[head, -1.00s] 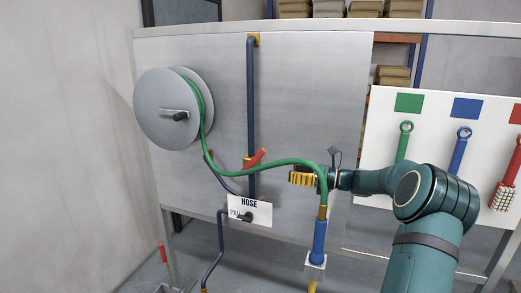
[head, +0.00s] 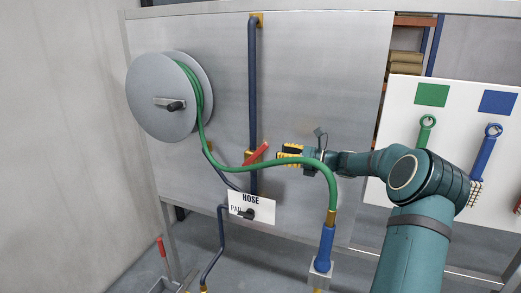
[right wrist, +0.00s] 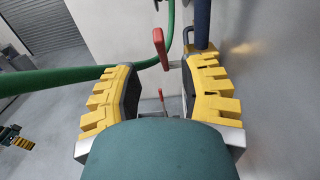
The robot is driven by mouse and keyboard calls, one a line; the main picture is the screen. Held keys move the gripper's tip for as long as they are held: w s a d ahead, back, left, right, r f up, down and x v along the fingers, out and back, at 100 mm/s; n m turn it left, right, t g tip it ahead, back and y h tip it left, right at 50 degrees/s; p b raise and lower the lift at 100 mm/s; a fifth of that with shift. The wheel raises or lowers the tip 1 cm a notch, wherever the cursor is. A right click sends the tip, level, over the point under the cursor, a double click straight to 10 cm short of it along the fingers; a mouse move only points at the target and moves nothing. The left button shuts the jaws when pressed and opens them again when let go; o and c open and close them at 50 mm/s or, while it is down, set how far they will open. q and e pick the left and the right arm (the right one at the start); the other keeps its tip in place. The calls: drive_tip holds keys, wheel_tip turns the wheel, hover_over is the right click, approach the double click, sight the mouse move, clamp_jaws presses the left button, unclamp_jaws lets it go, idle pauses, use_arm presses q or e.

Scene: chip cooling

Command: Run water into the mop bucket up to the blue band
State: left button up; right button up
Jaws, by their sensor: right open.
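A red lever (head: 256,154) sits on the dark blue vertical pipe (head: 253,90), tilted up to the right. My right gripper (head: 288,155) is open and empty, just right of the lever and apart from it. In the right wrist view the red lever (right wrist: 159,48) shows beyond the gap between the yellow fingers (right wrist: 153,92). A black selector knob (head: 249,214) sits on a white plate (head: 265,213) marked HOSE, with a second word partly covered. I cannot make out the mop bucket or its blue band. My left gripper (right wrist: 15,137) seems to show small in the right wrist view.
A green hose (head: 285,164) runs from the reel (head: 150,95) across in front of my right gripper to a blue nozzle (head: 325,247) held upright. A white board (head: 455,125) with green and blue tools hangs at the right. A lower pipe (head: 220,245) runs down to the floor.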

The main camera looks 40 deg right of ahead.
sight(261, 149)
drive_tip(key=x, duration=0.8)
clamp_jaws()
